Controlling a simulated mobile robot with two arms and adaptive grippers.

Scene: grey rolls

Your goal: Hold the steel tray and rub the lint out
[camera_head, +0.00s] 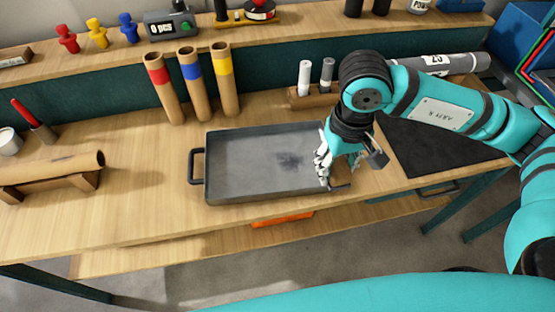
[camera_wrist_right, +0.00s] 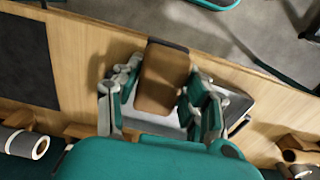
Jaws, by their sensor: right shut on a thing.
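The grey steel tray (camera_head: 235,150) lies flat on the workbench, with a black handle at each end. A dark smudge of lint (camera_head: 290,160) shows on its floor, right of the middle. My right gripper (camera_head: 326,172) is over the tray's right end, close to the right handle. In the right wrist view, my right gripper (camera_wrist_right: 160,100) is shut on a brown block (camera_wrist_right: 164,78) with a dark end; part of the tray (camera_wrist_right: 240,108) shows behind it. Whether the block touches the tray is hidden. My left gripper is not in view.
A brown roll (camera_head: 60,168) rests on a wooden cradle at left. A dark mat (camera_head: 435,150) and a grey roll (camera_head: 450,64) lie at right. The bench between cradle and tray is clear.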

